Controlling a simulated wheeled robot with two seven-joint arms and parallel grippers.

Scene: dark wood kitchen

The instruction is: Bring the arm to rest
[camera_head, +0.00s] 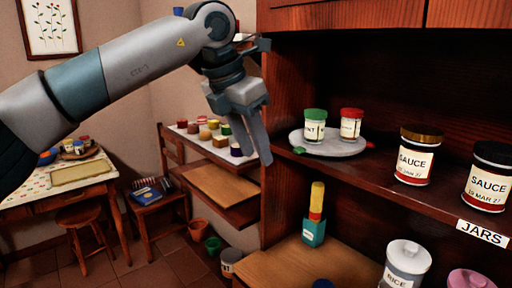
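My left arm (130,72) comes in from the left edge, raised across the upper left of the view. Its gripper (256,155) hangs down from the wrist, in front of the left side of the dark wood cabinet. Its two fingers point down and stand apart, with nothing visible between them. A round grey plate (330,149) on the cabinet shelf is to the right of the gripper, carrying a green-lidded jar (314,125) and a red-lidded jar (350,123). My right gripper is not in view.
Two sauce jars, one gold-lidded (416,157) and one black-lidded (489,178), stand on the shelf (405,192). Behind my arm are a side shelf (222,188) with several small jars, a table (60,188) and a stool (80,218).

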